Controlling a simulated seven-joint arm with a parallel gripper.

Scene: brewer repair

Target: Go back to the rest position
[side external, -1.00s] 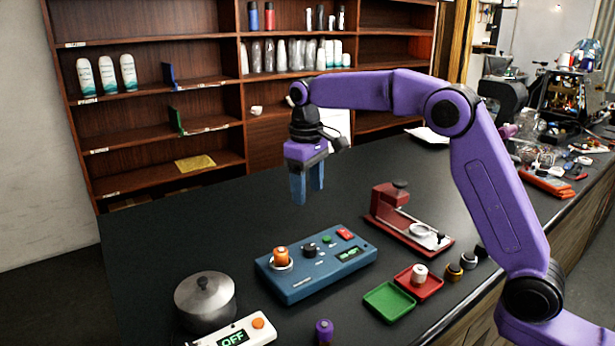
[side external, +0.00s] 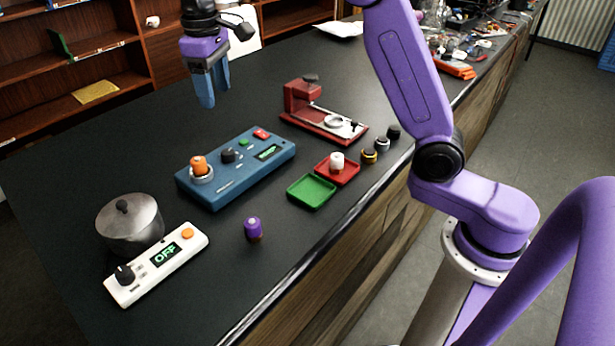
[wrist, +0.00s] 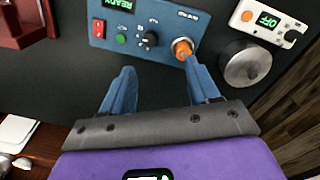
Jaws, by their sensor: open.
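My gripper (side external: 212,88) is open and empty, with its blue fingers pointing down above the back of the black counter (side external: 270,85). In the wrist view my gripper (wrist: 163,88) shows its two fingers apart with bare counter between them. The blue brewer box (side external: 232,180) stands in front of and below it. An orange-topped part (side external: 199,166) sits upright in a ring on the box; it also shows in the wrist view (wrist: 183,48), close to one fingertip in the picture. The box's screen shows READY in the wrist view.
A red press stand (side external: 305,100), a green tray (side external: 312,191), a red tray (side external: 345,173) holding a white-topped part, and several small knobs (side external: 382,144) stand to the right. A purple-capped part (side external: 252,229), a white OFF panel (side external: 155,265) and a metal pot (side external: 130,222) are nearer.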

